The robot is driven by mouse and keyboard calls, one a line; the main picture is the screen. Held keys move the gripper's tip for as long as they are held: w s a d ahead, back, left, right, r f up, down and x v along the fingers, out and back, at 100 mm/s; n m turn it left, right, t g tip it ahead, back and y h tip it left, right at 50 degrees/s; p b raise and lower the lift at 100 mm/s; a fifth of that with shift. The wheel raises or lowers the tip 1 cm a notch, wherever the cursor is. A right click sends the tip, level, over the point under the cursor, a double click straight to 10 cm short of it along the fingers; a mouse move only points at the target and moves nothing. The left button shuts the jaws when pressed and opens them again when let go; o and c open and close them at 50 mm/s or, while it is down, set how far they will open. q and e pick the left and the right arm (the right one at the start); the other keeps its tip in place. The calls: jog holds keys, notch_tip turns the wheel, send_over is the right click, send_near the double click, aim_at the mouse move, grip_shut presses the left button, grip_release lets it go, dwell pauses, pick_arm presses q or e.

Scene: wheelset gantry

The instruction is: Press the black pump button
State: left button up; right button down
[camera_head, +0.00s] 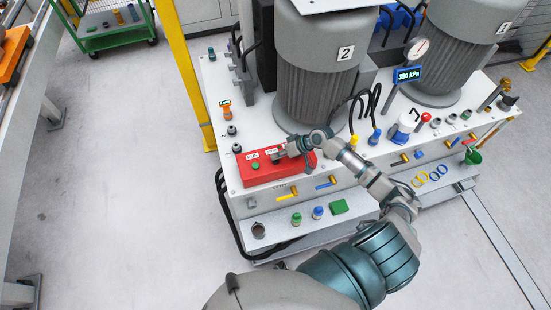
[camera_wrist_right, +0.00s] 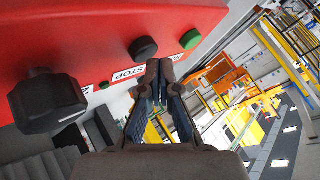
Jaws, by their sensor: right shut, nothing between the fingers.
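The red control box (camera_head: 262,176) sits on the front edge of the white bench, below the motor marked 2. It carries a green button (camera_head: 255,166), and my right gripper (camera_head: 283,155) is over its right half. In the wrist view, a round black button (camera_wrist_right: 143,48) sits on the red face beside a STOP label, with the green button (camera_wrist_right: 190,39) to its right. My right gripper (camera_wrist_right: 158,68) is shut and empty, its tips just below the black button in the picture; I cannot tell whether they touch it. My left gripper is out of view.
A large black knob (camera_wrist_right: 47,102) stands out from the red face at the left. The grey motor (camera_head: 316,85) rises behind the box. Yellow and blue valve handles line the bench front, above a lower shelf (camera_head: 285,232) with small parts.

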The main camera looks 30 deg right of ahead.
jog(key=shift+r, duration=0.3)
notch_tip(320, 180, up, 5)
jog(key=p, duration=0.5)
jog(key=shift+r, duration=0.15)
jog(key=shift+f, duration=0.2)
dwell(0.5)
